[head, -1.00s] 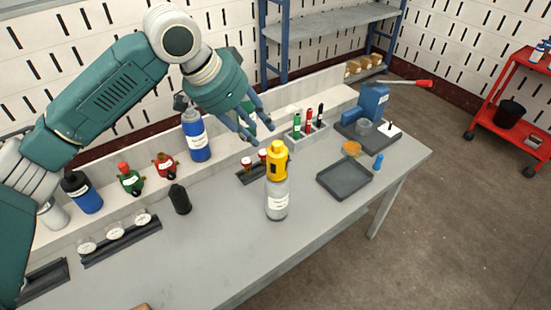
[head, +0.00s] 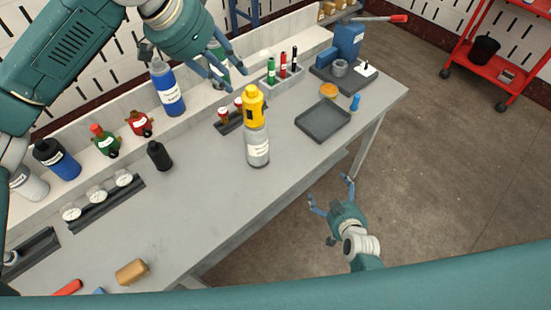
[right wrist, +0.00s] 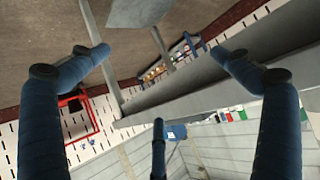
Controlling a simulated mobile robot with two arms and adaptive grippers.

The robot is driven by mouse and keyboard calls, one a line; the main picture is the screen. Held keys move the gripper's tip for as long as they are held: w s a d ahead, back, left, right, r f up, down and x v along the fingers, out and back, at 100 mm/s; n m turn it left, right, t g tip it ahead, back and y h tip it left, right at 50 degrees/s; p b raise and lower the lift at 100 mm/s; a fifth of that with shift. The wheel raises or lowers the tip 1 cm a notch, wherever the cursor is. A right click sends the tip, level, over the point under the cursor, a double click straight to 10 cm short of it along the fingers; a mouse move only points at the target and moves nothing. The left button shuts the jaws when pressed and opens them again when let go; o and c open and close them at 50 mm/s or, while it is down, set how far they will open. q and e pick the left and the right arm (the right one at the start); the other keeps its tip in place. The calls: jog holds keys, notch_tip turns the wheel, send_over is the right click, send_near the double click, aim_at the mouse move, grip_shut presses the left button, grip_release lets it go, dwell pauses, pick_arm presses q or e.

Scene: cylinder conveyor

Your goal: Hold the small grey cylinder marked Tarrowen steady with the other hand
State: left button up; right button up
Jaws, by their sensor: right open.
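A small grey cylinder (head: 257,150) with a white label stands upright near the table's front edge, a yellow valve piece (head: 254,106) on its top. The label is too small to read. My left gripper (head: 232,76) is above and behind it, fingers apart, touching neither cylinder nor valve piece. My right gripper (head: 330,194) is open and empty beyond the table's front edge, right of and lower in the picture than the cylinder. In the right wrist view its fingers (right wrist: 160,62) are spread with nothing between them; I cannot make out the cylinder there.
The grey table (head: 190,215) has clear room left of the cylinder. A dark tray (head: 323,121) lies to its right, a black bottle (head: 159,155) to its left. Blue cylinders (head: 167,88) and red and green valves stand at the back. A red cart (head: 500,50) is far right.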

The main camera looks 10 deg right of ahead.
aim_at(261, 143)
jog(key=w+a+r+t, duration=0.1)
jog(key=w+r, duration=0.2)
jog(key=r, duration=0.4)
jog(key=w+a+r+t, duration=0.1)
jog(key=w+r+t, duration=0.15)
jog(key=r, duration=0.35)
jog(key=s+a+r+n+g+y, duration=0.1)
jog(key=a+r+n+y, duration=0.15)
jog(key=a, duration=0.55)
jog(key=s+a+r+n+g+y, duration=0.1)
jog(key=a+r+n+y, duration=0.15)
jog(key=a, duration=0.65)
jog(key=shift+m, duration=0.4)
jog(key=x, duration=1)
jog(key=shift+w+d, duration=0.1)
jog(key=shift+w, duration=0.25)
